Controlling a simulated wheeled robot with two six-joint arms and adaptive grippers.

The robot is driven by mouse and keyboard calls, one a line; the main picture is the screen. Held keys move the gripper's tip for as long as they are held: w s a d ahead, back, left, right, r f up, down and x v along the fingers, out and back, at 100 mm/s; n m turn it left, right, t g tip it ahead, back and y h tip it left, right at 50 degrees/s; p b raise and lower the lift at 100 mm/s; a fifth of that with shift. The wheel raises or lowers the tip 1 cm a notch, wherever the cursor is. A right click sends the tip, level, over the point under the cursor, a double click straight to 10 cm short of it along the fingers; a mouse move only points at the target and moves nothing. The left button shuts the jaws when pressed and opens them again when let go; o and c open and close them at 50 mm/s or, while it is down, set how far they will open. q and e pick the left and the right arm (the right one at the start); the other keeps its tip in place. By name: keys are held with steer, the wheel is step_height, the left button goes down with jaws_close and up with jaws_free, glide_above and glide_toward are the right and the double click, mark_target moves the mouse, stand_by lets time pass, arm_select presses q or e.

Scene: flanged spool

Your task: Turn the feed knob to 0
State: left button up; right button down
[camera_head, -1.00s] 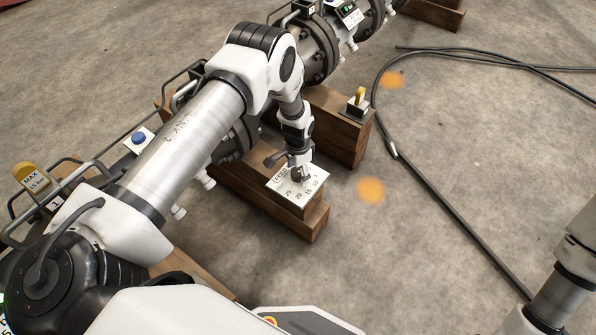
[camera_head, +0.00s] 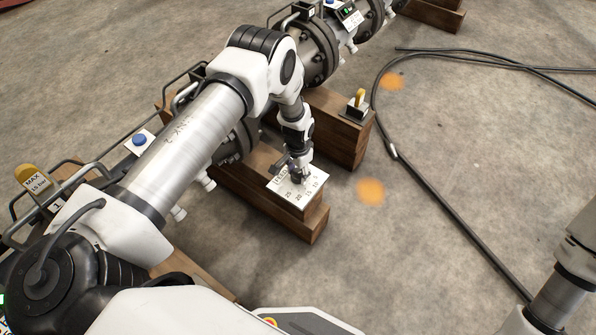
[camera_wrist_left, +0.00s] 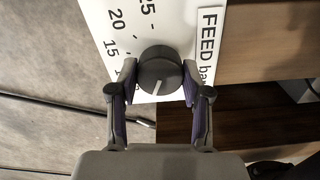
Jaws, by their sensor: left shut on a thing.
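The feed knob (camera_wrist_left: 160,70) is round and dark grey with a white pointer line. In the left wrist view the line points down the picture, towards my palm and a little left. The knob sits on a white dial plate (camera_wrist_left: 185,28) marked FEED, with 25, 20 and 15 readable; the lower part of the scale is covered by the knob and a finger. My left gripper (camera_wrist_left: 159,78) is shut on the knob, one finger at each side. In the head view the left gripper (camera_head: 301,174) comes down onto the plate (camera_head: 291,197) and mostly hides the knob.
The plate lies on a wooden block (camera_head: 312,222). Behind it are a flanged pipe (camera_head: 318,55) and another block with a yellow-handled switch (camera_head: 358,103). A blue button (camera_head: 139,138) is at left. A black cable (camera_head: 440,195) crosses open floor at right.

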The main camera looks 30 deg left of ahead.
mark_target(298, 174)
arm_select(q)
steer(key=shift+n, duration=1.9)
steer(key=o, duration=1.2)
steer(key=shift+c, duration=0.2)
step_height(298, 174, up, 12)
